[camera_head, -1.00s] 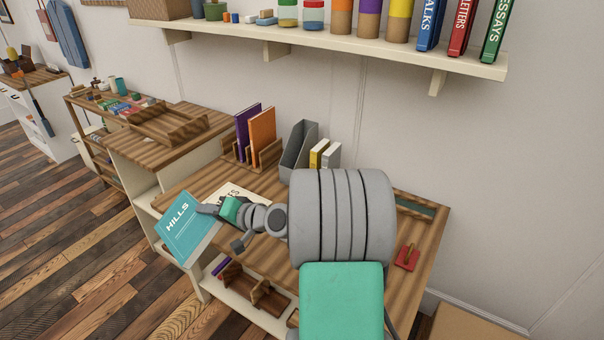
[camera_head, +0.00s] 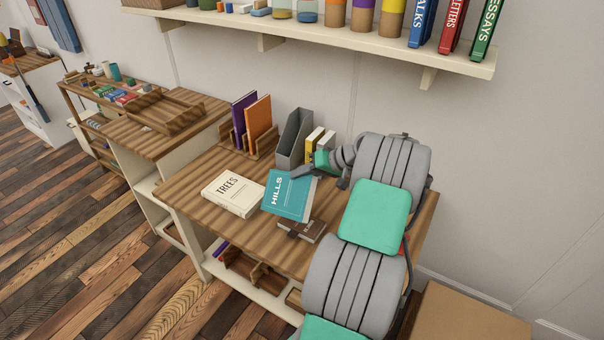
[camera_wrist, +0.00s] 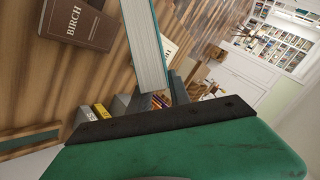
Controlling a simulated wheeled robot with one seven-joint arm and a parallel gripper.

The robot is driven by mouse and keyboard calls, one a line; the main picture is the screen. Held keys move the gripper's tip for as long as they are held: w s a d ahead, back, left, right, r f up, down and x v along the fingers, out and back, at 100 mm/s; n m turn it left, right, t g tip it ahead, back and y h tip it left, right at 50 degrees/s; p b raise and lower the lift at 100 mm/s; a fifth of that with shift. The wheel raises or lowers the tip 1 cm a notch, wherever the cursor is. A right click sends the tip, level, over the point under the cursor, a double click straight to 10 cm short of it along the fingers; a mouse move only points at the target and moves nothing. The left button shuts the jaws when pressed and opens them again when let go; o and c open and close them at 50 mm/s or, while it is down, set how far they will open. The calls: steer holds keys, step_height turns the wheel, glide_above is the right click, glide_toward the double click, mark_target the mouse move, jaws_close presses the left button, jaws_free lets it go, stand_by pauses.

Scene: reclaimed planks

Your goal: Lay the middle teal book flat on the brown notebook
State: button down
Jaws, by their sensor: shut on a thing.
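My gripper (camera_head: 308,171) is shut on the teal book (camera_head: 288,195) with HILLS on its cover. It holds the book by its far edge, tilted, above the desk. In the wrist view the teal book (camera_wrist: 146,45) shows its page edge. The brown notebook (camera_head: 303,231) lies on the desk just in front of and below the book, partly hidden by it. In the wrist view the brown notebook (camera_wrist: 84,22) shows the word BIRCH and lies flat, apart from the teal book.
A cream TREES book (camera_head: 233,192) lies on the desk to the left. A rack with purple and orange books (camera_head: 258,122), a grey file holder (camera_head: 295,138) and small yellow and white books stand at the back. A wall shelf (camera_head: 330,40) runs above.

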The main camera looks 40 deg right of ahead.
step_height(320, 180, down, 6)
steer(key=b, duration=0.4)
steer(key=shift+f, duration=0.25)
steer(key=c, duration=1.1)
jaws_free()
steer(key=shift+s, duration=0.1)
steer(key=shift+p+v, duration=2.35)
steer(key=shift+v, duration=2.15)
